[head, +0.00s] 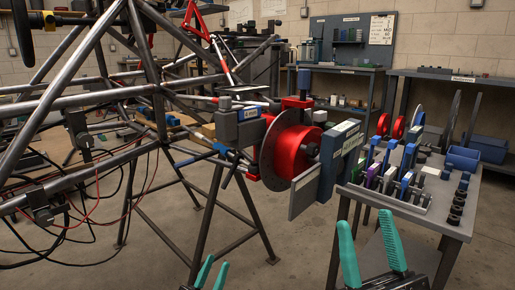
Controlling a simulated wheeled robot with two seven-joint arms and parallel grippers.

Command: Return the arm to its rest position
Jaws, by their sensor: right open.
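My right gripper (365,222) is at the bottom, right of the middle. Its two teal fingers point up and stand apart, with nothing between them. It is in front of the lower shelf of the grey tool cart (451,229). My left gripper (213,268) shows only as two teal fingertips at the bottom edge, left of the middle. The rest of it is cut off, and I cannot tell how far its jaws are open. No held object shows at either gripper.
A tube chassis (73,100) on a stand fills the left. A red hub with a dark disc (270,152) and grey plates (328,165) project at the middle. Blue-handled tools (405,160) crowd the cart top. Floor (300,235) between the grippers is clear.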

